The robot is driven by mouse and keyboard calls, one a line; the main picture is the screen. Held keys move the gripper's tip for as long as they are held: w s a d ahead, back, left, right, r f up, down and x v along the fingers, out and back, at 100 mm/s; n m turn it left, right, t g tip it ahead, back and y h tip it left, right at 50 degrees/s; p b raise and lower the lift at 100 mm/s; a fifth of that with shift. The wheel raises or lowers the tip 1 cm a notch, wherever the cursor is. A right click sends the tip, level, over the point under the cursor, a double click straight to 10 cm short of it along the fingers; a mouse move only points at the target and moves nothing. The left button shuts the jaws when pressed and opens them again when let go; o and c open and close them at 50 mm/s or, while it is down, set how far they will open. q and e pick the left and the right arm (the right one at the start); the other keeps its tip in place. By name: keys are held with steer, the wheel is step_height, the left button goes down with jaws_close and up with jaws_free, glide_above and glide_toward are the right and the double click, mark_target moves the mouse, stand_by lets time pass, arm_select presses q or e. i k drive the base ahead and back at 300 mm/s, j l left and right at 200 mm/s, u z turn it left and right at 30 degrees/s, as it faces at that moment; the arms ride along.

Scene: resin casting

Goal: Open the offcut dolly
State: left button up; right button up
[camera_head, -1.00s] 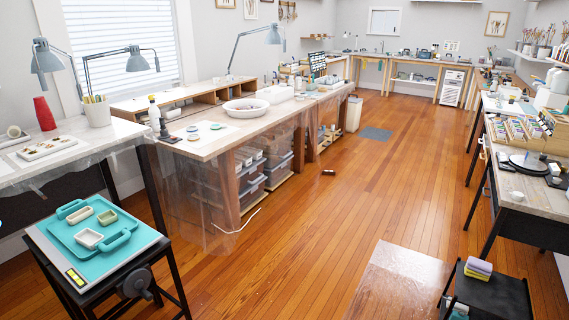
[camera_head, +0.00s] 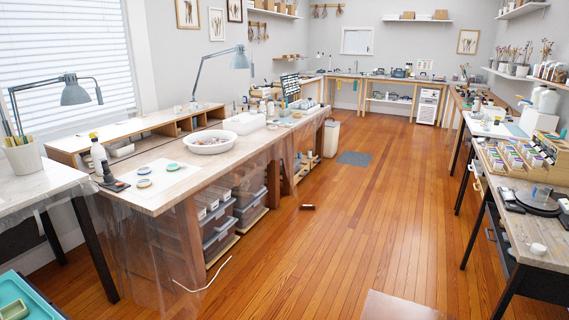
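No thing is clearly marked as the offcut dolly. Under the long workbench (camera_head: 150,195), grey lidded plastic boxes (camera_head: 217,238) are stacked on low wooden bases near the front end. I cannot tell whether one of these is the dolly. A pale bin (camera_head: 331,138) stands on the floor by the far end of the same bench. Neither of my grippers shows.
Clear plastic sheeting (camera_head: 140,250) hangs from the bench. A white strip (camera_head: 203,280) and a small dark brown object (camera_head: 308,207) lie on the floor. A teal tray (camera_head: 35,300) is at lower left. The wooden aisle (camera_head: 370,220) is mostly clear.

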mark_target(248, 208)
steer(key=i+u, duration=0.1)
steer(key=i, duration=0.4)
steer(key=i+l+u, duration=0.1)
steer(key=i, duration=0.35)
steer(key=i+l+u, duration=0.1)
steer(key=i, duration=0.4)
steer(key=i+l+u, duration=0.15)
steer(key=i, duration=0.35)
